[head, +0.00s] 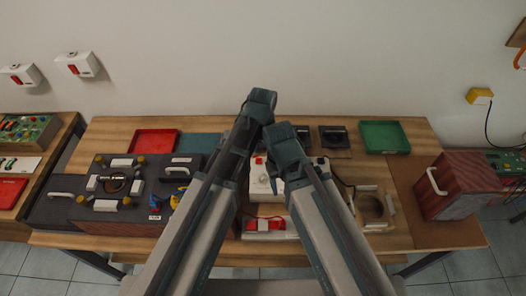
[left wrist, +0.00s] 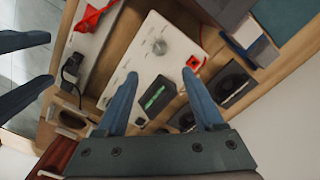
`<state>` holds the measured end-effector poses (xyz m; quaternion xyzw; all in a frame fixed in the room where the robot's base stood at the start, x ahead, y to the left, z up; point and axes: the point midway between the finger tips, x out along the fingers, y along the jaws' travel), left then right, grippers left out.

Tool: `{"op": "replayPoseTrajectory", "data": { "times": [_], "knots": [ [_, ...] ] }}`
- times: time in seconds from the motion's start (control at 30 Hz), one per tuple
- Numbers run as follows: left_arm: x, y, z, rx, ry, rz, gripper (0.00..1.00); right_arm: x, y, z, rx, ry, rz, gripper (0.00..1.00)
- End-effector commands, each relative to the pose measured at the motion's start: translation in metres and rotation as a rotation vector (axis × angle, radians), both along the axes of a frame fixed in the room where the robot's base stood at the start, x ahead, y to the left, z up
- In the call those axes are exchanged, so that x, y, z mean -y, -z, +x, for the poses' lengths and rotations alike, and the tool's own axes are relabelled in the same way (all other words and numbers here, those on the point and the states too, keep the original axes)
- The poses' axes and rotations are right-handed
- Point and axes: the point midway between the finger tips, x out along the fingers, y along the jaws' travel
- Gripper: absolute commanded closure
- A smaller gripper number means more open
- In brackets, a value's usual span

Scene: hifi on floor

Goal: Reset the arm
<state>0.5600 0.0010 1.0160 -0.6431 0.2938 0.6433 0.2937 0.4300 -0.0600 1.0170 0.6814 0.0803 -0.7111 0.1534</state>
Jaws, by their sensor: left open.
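My left arm (head: 215,190) reaches in from the lower left of the head view and my right arm (head: 325,205) from the lower right. Their ends come close together over the middle of the table. In the left wrist view my left gripper (left wrist: 160,73) is open, its two blue-grey fingers apart. A dark block with a green display (left wrist: 160,97) shows between the fingers, and I see no grip on it. My right gripper (left wrist: 50,60) comes in from the left edge of the left wrist view, its fingers apart. In the head view the arms hide most of both grippers.
A white panel with a knob (head: 262,182) lies below the arms. A red tray (head: 154,142), a green tray (head: 385,137) and a dark case (head: 77,204) are on the wooden table. A red box with a white handle (head: 460,185) stands at the right.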

Motion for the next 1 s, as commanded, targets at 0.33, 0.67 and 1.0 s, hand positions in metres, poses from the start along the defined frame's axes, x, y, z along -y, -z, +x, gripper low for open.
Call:
{"op": "replayPoseTrajectory", "data": {
  "times": [0.33,0.67,1.0],
  "knots": [
    [0.000,0.001,0.000,0.000,0.000,0.000,0.31,0.000,0.001,0.000,0.000,0.000,0.000,0.45],
    [-0.057,0.001,-0.019,0.019,-0.243,-0.007,0.31,0.000,0.001,0.000,0.000,0.000,0.000,0.45],
    [-0.139,0.000,-0.054,0.052,-0.673,-0.022,0.31,0.000,0.001,0.000,0.000,0.000,0.000,0.45]
  ]
}}
